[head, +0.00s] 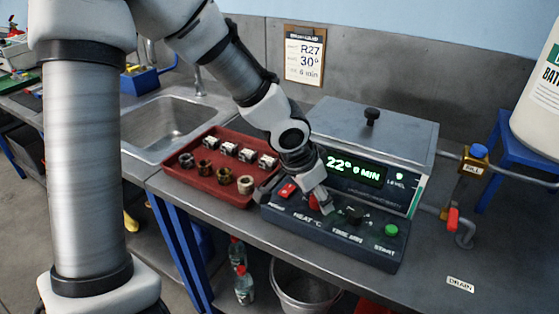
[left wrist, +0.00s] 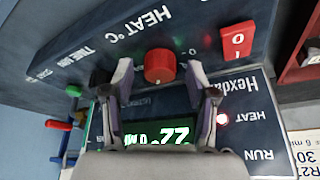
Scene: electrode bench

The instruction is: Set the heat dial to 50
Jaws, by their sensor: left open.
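The red heat dial (head: 313,202) is on the sloped front panel of the bath unit (head: 334,232), under the lit display (head: 354,171), which reads 22° and what looks like 0 MIN. My left gripper (head: 318,200) is over the dial and partly hides it in the head view. In the left wrist view the red dial (left wrist: 159,66) sits between the open, spread fingers of my left gripper (left wrist: 160,75), with a gap on each side. The dial's pointer setting is too small to read. My right gripper is not in view.
The black time dial (head: 354,214) and green start button (head: 391,230) are right of the heat dial. A red rocker switch (head: 287,190) is close on its left. A red tray (head: 208,184) of small parts stands left of the unit. A wall card (head: 304,56) reads R27, 30°, 6 min.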

